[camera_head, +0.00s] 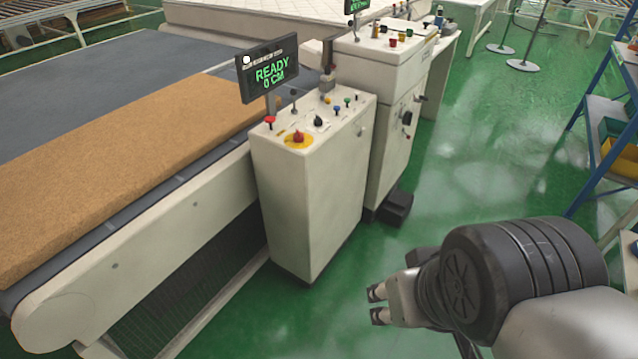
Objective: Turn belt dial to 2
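The near control cabinet (318,172) is cream, with a sloped top panel. On the panel are a black dial (318,121), a red emergency button on a yellow disc (298,138), a red mushroom knob (270,120) and several small coloured buttons. The dial's markings are too small to read, so I cannot tell its setting. A display (268,72) above the panel reads READY and 0 CM. My gripper (375,305) is at the lower right, over the floor and well apart from the cabinet. Its two fingertips are spaced apart with nothing between them.
A tan mattress slab (120,160) lies on the grey conveyor belt (95,90) at left. A second cabinet (390,130) stands behind the first, with a black pedal box (396,208) at its foot. A blue shelf (590,130) stands at right. The green floor between is clear.

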